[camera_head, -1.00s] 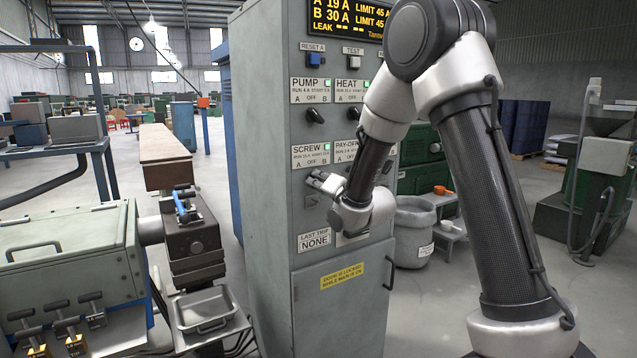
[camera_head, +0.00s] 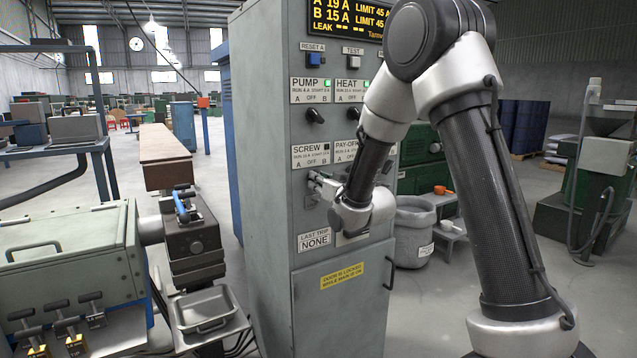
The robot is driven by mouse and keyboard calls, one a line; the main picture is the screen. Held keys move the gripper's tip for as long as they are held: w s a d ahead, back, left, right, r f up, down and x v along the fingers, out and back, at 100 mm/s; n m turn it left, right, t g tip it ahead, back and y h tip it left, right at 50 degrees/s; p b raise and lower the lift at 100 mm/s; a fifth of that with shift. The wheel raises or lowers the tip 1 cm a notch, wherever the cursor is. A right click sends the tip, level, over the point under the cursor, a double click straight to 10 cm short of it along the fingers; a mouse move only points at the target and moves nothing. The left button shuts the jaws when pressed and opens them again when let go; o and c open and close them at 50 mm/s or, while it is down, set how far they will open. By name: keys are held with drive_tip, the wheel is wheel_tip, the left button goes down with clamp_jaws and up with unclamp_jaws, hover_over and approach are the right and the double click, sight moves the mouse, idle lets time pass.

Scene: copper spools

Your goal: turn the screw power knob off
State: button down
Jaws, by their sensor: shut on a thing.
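The grey control cabinet (camera_head: 270,200) has a SCREW label plate (camera_head: 310,155) marked A, OFF and B. My gripper (camera_head: 313,186) is at the cabinet front just below this plate, shut on the screw power knob. The fingers hide the knob, so I cannot read where it points. The lamp at the SCREW plate looks unlit. The display (camera_head: 345,17) at the top reads A 19 A and B 15 A, with LIMIT 45 A on both lines.
The PUMP knob (camera_head: 315,116) and HEAT knob (camera_head: 354,114) sit above my gripper, with green lamps lit at their plates. A grey machine (camera_head: 70,250) stands left; a grey bin (camera_head: 413,232) stands right.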

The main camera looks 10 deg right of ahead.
drive_tip(key=shift+n, duration=0.6)
drive_tip(key=c, duration=1.5)
unclamp_jaws()
drive_tip(key=shift+o, duration=0.2)
drive_tip(key=shift+s, duration=0.1)
drive_tip(key=v, duration=0.7)
drive_tip(key=shift+s, duration=0.1)
